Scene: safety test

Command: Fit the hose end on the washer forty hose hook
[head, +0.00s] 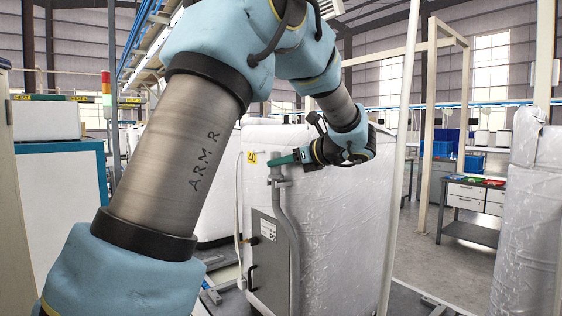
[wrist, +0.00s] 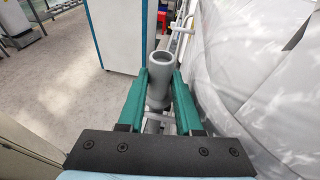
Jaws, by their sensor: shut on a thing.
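The washer (head: 340,230) is a tall cabinet wrapped in white plastic, with a yellow 40 label (head: 250,157) near its upper left edge. A grey hose (head: 291,235) runs up its front, beside a grey panel. My gripper (head: 272,161) reaches in from the right at the hose's top. In the wrist view its green fingers (wrist: 160,78) are shut on the grey hose end (wrist: 158,93), whose round open mouth faces up. A small grey bracket (head: 284,183) shows beside the hose just below the fingers; I cannot tell whether it is the hook or whether the hose end touches it.
A thin pale pipe (head: 239,205) runs down the washer's left edge. A slim white post (head: 400,150) stands in front of its right side. Another wrapped unit (head: 528,210) is at far right. A workbench with drawers (head: 470,200) stands behind.

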